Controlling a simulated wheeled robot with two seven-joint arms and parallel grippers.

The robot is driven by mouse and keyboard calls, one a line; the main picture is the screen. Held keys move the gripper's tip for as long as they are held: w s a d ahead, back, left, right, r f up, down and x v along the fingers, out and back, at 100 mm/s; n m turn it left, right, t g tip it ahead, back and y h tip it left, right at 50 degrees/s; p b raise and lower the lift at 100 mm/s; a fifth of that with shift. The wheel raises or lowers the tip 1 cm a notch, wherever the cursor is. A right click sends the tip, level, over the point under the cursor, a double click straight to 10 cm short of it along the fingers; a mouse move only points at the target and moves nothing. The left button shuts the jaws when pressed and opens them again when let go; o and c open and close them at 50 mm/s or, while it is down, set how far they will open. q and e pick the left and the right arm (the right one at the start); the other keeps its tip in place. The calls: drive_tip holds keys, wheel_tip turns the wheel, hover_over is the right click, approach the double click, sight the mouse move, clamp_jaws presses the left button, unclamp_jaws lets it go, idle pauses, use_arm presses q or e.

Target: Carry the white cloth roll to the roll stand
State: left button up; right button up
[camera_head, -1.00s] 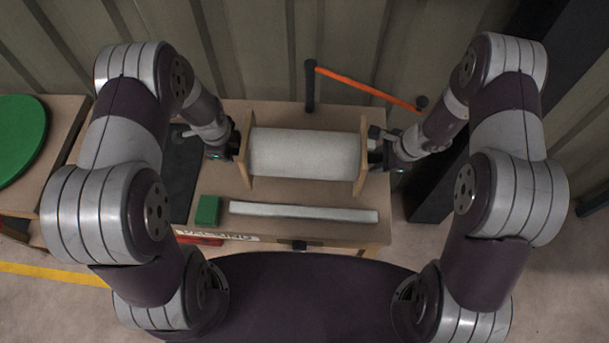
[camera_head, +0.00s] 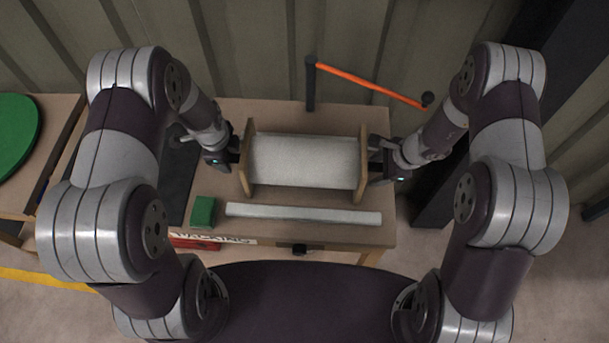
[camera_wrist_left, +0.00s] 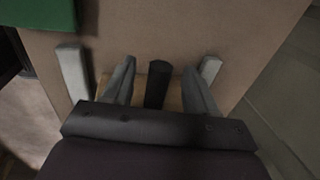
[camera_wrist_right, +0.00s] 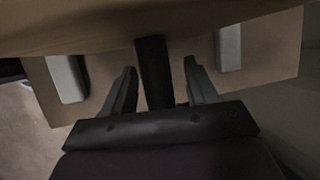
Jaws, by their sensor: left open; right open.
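The white cloth roll (camera_head: 303,161) lies level between two upright wooden end plates (camera_head: 250,160), above the middle of the bench. Whether it rests on something beneath is hidden. My left gripper (camera_head: 236,160) is at its left end. In the left wrist view a dark spindle stub (camera_wrist_left: 158,84) lies between the open fingers, with gaps on both sides. My right gripper (camera_head: 376,170) is at the right end. In the right wrist view another dark stub (camera_wrist_right: 154,70) lies between its open fingers, also with gaps. I cannot make out a separate roll stand.
A white bar (camera_head: 303,214) lies along the bench (camera_head: 340,233) in front of the roll, with a green block (camera_head: 203,211) at its left. An orange bar (camera_head: 370,84) on a dark post (camera_head: 311,85) is behind. A green disc (camera_head: 15,135) is far left.

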drive_tip(key=shift+d+r, duration=0.1)
drive_tip(key=shift+r, duration=0.1)
use_arm(q)
wheel_tip(320, 180, up, 10)
drive_tip(key=s, duration=0.2)
use_arm(e)
drive_tip(key=v, duration=1.1)
drive_tip(key=shift+s+d+r, duration=0.15)
drive_tip(key=shift+s+r, duration=0.05)
drive_tip(key=shift+r, duration=0.05)
